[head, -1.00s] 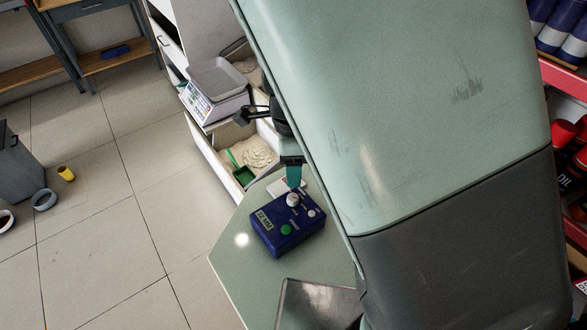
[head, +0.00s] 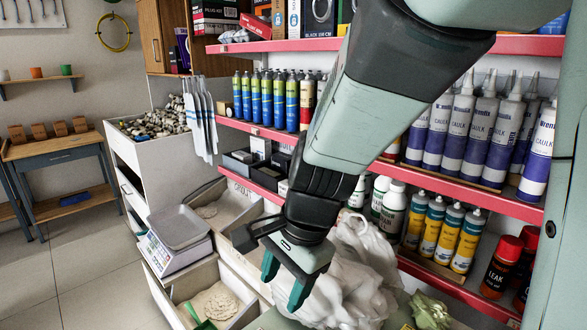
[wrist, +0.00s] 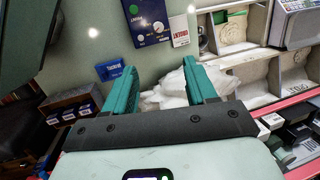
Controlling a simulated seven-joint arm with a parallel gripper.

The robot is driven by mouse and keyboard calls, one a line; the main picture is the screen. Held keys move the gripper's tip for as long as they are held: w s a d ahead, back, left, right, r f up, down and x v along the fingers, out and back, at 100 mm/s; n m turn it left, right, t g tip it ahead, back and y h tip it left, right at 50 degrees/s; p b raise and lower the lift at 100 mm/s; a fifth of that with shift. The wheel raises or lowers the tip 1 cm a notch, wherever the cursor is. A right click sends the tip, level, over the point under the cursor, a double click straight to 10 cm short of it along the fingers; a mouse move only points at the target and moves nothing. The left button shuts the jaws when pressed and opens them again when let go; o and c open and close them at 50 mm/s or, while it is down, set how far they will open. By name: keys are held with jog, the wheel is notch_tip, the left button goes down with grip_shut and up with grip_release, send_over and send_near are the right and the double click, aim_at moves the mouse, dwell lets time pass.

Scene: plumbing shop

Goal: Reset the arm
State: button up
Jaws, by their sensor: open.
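My gripper (head: 283,281) hangs at the lower middle of the head view, with its two teal fingers pointing down. The fingers are spread apart and nothing is held between them. My raised arm comes in from the top right. In the wrist view my gripper (wrist: 162,75) shows both teal fingers wide apart, with a white plastic bag (wrist: 175,88) seen beyond the gap. In the head view the bag (head: 350,275) lies right behind and beside my gripper; I cannot tell whether they touch.
Shelves with caulk tubes (head: 483,125) and spray cans (head: 455,235) stand close on the right. A scale (head: 178,240) and open bins (head: 215,300) are at left. A blue device (wrist: 147,20) lies on the green counter (wrist: 95,50). Floor at far left is clear.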

jog(key=s+d+r+n+t+h, duration=0.3)
jog(key=s+d+r+n, duration=0.6)
jog(key=d+r, duration=0.3)
jog(key=shift+s+d+r+n+t, duration=0.35)
jog(key=shift+s+r+t, duration=0.35)
jog(key=shift+s+t, duration=0.2)
jog(key=shift+o, duration=2.1)
jog(key=shift+w+a, duration=0.3)
jog(key=o, duration=0.4)
jog(key=w+a+f+n+g, duration=0.1)
jog(key=w+a+n+g, duration=0.1)
jog(key=a, duration=0.4)
jog(key=shift+w+a+f+n+g+y, duration=0.3)
jog(key=shift+w+a+f+n, duration=0.1)
jog(key=shift+w+n, duration=0.45)
jog(key=w+a+f+n+g, duration=0.1)
jog(key=a+f+n+g, duration=0.3)
jog(key=a, duration=0.7)
notch_tip(320, 180, down, 11)
jog(key=t, duration=0.1)
jog(key=shift+d+r+n, duration=0.15)
jog(key=shift+d+n, duration=0.05)
jog(key=shift+n, duration=0.2)
